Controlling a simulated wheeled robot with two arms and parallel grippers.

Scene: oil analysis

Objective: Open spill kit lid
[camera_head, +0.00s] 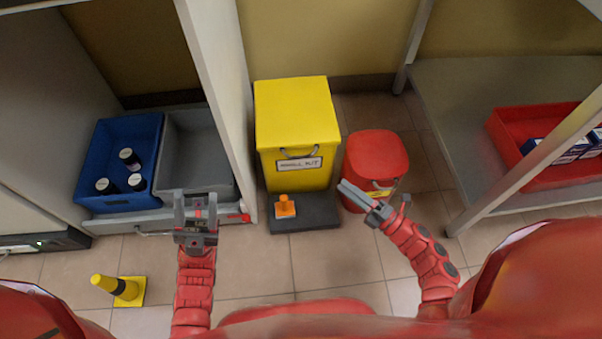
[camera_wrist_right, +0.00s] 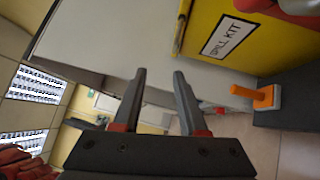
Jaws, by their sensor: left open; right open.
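The yellow spill kit box (camera_head: 297,128) stands against the back wall with its lid (camera_head: 292,105) shut. A dark handle and a white label (camera_head: 299,165) are on its front. In the right wrist view the yellow box (camera_wrist_right: 225,20) shows at the upper right with its label (camera_wrist_right: 229,38). My left gripper (camera_head: 195,198) is open and empty, in front of the grey tray, left of the box. My right gripper (camera_head: 360,196) is empty, in front of the red bin and right of the box; its open fingers (camera_wrist_right: 158,78) show in the right wrist view. Neither gripper touches the box.
An orange-handled item (camera_head: 285,206) rests on a dark block (camera_head: 304,213) before the box. A red bin (camera_head: 376,165) stands right of it. A blue crate (camera_head: 98,165) with bottles and a grey tray (camera_head: 198,155) are left. A yellow cone (camera_head: 118,287) lies on the floor.

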